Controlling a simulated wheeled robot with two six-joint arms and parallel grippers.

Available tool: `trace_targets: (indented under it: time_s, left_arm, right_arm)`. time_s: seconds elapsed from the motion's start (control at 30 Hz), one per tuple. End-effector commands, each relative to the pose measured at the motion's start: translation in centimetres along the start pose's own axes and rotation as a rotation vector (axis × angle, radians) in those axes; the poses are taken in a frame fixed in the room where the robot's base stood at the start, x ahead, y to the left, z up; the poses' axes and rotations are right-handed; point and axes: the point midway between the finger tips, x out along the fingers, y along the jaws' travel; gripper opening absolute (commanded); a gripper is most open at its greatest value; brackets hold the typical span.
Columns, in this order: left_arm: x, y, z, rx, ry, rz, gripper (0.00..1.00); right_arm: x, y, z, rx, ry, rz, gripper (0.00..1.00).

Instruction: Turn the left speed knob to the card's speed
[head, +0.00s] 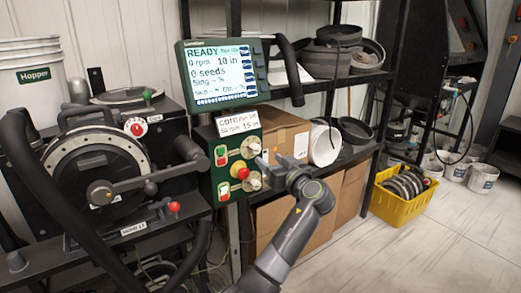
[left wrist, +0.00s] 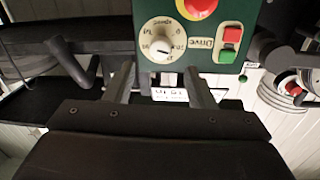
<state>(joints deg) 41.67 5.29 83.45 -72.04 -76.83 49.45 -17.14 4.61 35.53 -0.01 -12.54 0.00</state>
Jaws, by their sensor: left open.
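The green control panel (head: 226,185) carries two pale knobs at its right side, an upper knob (head: 251,147) and a lower knob (head: 253,181). A red stop button (head: 240,172) and red-green switches sit beside them. A white card (head: 238,123) at the panel top reads something like "15 in"; its upper line is too small to read surely. My left gripper (head: 272,165) is open and empty, right of the panel. In the left wrist view, upside down, the upper knob (left wrist: 161,48) with its printed dial lies ahead between the fingers, which look apart from it. My right gripper is not in view.
A monitor (head: 222,72) above the panel reads READY, 0 rpm. A black seed meter (head: 97,170) with a crank stands left. Shelves with a cardboard box (head: 287,128) and pans are behind my gripper.

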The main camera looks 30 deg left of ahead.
Motion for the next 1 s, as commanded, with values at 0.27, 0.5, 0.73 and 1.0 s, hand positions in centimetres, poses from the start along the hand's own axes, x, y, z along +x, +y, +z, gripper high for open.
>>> trace_targets:
  time_s: [0.27, 0.5, 0.73, 1.0]
  left_arm:
    - [4.9, -0.1, -0.2, 0.003, 0.001, -0.002, 0.5]
    - [6.4, 0.0, 0.0, 0.001, 0.0, 0.0, 0.5]
    - [6.4, 0.0, 0.0, 0.0, 0.0, 0.001, 0.5]
    - [6.4, 0.0, 0.0, 0.001, 0.0, 0.001, 0.17]
  right_arm:
    - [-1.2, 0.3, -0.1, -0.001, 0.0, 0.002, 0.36]
    - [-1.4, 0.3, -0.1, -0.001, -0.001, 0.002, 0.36]
    - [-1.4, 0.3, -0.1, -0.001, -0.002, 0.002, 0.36]
    - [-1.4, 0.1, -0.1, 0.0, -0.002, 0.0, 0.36]
